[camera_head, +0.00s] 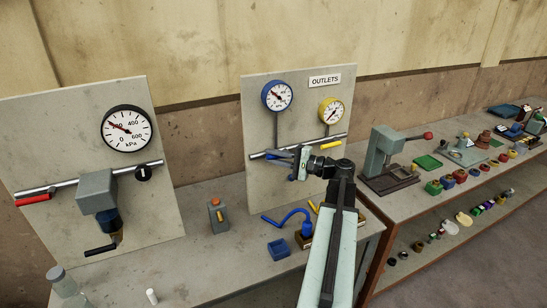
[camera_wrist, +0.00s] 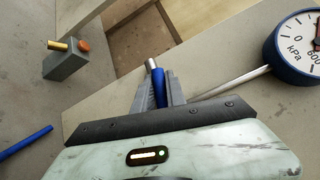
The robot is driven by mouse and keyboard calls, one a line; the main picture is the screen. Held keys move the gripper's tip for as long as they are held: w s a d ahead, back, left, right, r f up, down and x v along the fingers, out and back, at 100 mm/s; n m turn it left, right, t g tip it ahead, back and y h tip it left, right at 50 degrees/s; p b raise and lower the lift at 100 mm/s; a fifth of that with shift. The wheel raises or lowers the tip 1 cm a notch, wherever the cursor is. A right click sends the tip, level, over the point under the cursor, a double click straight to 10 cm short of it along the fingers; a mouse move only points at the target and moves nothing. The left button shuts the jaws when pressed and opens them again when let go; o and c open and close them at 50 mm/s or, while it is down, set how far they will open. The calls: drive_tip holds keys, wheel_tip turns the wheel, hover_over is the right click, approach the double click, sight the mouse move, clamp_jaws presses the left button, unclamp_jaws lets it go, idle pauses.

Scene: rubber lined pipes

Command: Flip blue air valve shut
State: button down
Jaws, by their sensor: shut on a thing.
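The panel marked OUTLETS (camera_head: 325,80) carries a blue-rimmed gauge (camera_head: 277,95) and a yellow-rimmed gauge (camera_head: 331,110) above a metal pipe (camera_head: 258,155). A yellow handle (camera_head: 331,145) lies along the pipe at right. My gripper (camera_head: 284,155) is at the pipe below the blue gauge and covers most of the blue valve there. In the wrist view the blue valve handle (camera_wrist: 158,86) sits between the two grey fingers, and my gripper (camera_wrist: 159,92) is shut on it. The handle's exact angle to the pipe is hard to tell. The blue gauge also shows in the wrist view (camera_wrist: 296,48).
At left, another panel holds a gauge (camera_head: 126,128) and a red handle (camera_head: 33,200). A press (camera_head: 388,157) stands to the right.

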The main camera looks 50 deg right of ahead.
drive_tip(key=shift+r+p, duration=0.1)
drive_tip(key=shift+p, duration=0.35)
drive_tip(key=shift+a+n+g+h+p, duration=0.1)
drive_tip(key=shift+n+g+h+p, duration=0.3)
drive_tip(key=shift+n+p, duration=0.2)
drive_tip(key=shift+f+n+g, duration=0.3)
drive_tip(key=shift+f, duration=0.5)
drive_tip(key=c, duration=1.4)
unclamp_jaws()
drive_tip(key=shift+o, duration=0.2)
drive_tip(key=p+v, duration=0.1)
drive_tip(key=v, duration=0.7)
